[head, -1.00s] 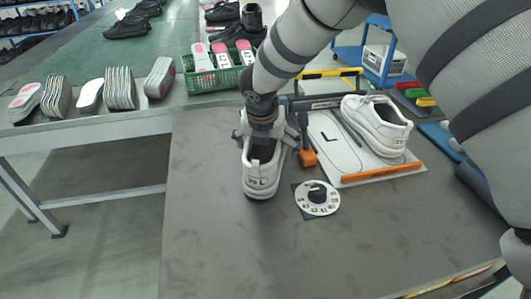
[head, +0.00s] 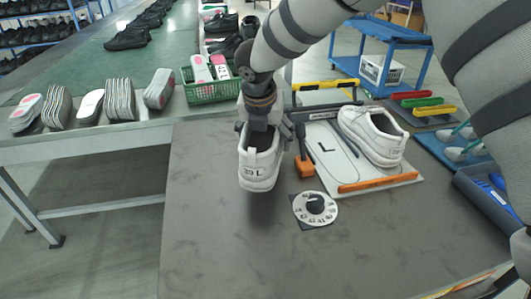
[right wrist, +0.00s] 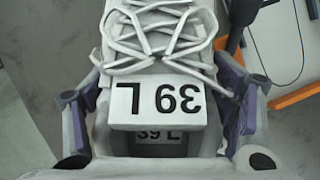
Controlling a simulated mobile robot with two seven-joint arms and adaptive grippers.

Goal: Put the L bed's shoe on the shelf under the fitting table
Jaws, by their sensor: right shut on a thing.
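A white lace-up shoe (head: 259,165) marked L at the heel hangs in my right gripper (head: 260,135), a little above the grey fitting table (head: 220,245). In the right wrist view the shoe's tongue label (right wrist: 157,98) reads 39 L, and the two fingers of the right gripper (right wrist: 160,120) press on its sides. The L bed (head: 326,150) is an empty white outline to the right of the held shoe. A second white shoe (head: 373,136) stands on the other half of the board. The shelf under the table is not in view. My left gripper is not in view.
A round dial (head: 315,208) sits in front of the board, which has an orange front strip (head: 380,182). A green basket (head: 212,91) and insoles (head: 159,89) are on the conveyor table behind. A blue cart (head: 385,50) stands at the back right. The table's front left is clear.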

